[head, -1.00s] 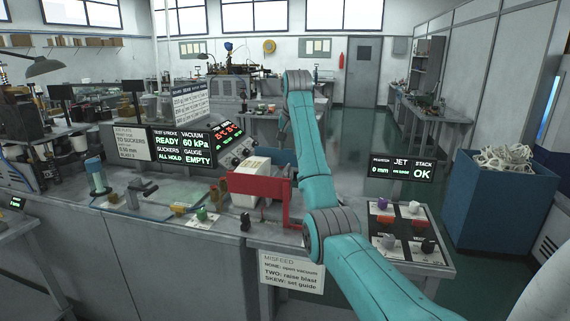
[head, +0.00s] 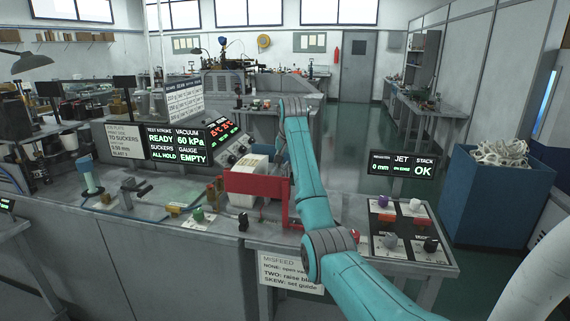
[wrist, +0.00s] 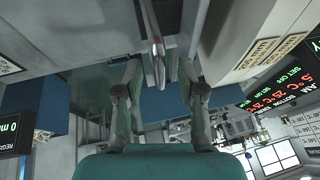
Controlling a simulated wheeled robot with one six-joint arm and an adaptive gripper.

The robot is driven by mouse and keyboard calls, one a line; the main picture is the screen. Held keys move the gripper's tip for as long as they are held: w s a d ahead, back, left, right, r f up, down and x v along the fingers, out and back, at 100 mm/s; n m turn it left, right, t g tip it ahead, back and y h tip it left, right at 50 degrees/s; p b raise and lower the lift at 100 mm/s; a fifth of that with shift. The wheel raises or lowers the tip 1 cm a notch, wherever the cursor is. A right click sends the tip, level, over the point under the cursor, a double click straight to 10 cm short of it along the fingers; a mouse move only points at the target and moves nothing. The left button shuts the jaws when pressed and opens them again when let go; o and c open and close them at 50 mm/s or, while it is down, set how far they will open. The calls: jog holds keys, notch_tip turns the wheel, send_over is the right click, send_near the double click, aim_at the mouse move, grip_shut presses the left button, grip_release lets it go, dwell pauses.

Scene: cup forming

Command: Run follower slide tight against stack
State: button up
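I cannot pick out the follower slide for certain. A red bracket (head: 256,182) sits at the near side of the bench, against a pale block (head: 248,170) that may be the stack or its housing. My arm passes in front of the bracket's right end, and my gripper is hidden in the head view. In the wrist view my gripper (wrist: 157,88) has its two fingers well apart. A grey metal bar (wrist: 154,45) with a rounded end shows in the gap between them; I see no finger touching it. The stack display (head: 422,170) reads OK, with 0 mm at its left.
A control panel (head: 410,222) with several knobs stands right of my arm. A blue bin (head: 490,205) stands on the floor farther right. Status screens (head: 178,143) line the bench's left side. A misfeed sign (head: 278,268) hangs at the front, partly behind my arm.

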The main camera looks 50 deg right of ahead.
grip_shut()
jog(key=shift+w+a, duration=0.3)
jog(key=shift+w, duration=0.4)
jog(key=shift+w+a, duration=0.3)
jog(key=shift+w, duration=0.4)
grip_release()
jog(key=v, duration=0.7)
jog(key=shift+r, duration=0.2)
jog(key=shift+s, duration=0.15)
